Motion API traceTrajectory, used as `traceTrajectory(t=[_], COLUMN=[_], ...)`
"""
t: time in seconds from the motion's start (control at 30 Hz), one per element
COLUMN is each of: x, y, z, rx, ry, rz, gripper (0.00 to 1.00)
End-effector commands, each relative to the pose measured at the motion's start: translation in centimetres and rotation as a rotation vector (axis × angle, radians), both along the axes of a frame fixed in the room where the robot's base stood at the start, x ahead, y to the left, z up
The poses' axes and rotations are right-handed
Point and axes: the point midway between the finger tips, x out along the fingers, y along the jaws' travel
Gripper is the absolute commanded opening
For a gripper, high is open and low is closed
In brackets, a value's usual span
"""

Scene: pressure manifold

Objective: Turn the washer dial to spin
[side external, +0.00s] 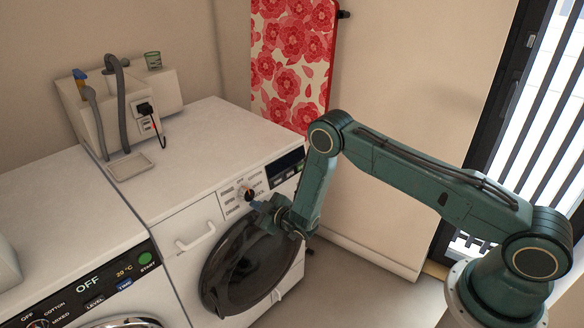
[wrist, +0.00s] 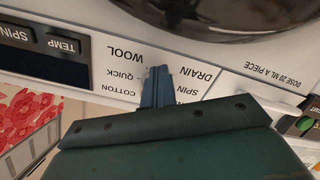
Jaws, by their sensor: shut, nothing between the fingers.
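The washer (side external: 205,165) is the white front-loader in the middle of the side external view. Its small dark dial (side external: 249,194) sits on the front panel above the round door, with printed programme labels around it. My gripper (side external: 257,205) is shut and empty, its fingertips at or just in front of the dial's lower right. Contact cannot be told. In the wrist view, my gripper (wrist: 158,72) points at the panel between the QUICK and DRAIN labels. The SPIN label (wrist: 187,90) is right of the fingers. The dial is hidden there, so its setting cannot be read.
The dark door (side external: 245,265) lies below the panel. A drawer handle (side external: 196,238) sticks out left of the dial. A second machine (side external: 60,235) stands at the left. A floral ironing board (side external: 292,65) leans behind. The floor at the right is open.

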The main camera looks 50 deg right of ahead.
Motion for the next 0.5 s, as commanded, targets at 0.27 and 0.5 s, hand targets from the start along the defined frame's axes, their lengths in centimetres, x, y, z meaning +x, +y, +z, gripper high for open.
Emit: traceTrajectory(t=[0.27,0.5], x=[0.25,0.33], y=[-0.23,-0.71], z=[0.48,0.67], rx=[0.000,0.001], ry=[-0.012,-0.014], rz=[0.001,0.001], gripper=[0.00,0.00])
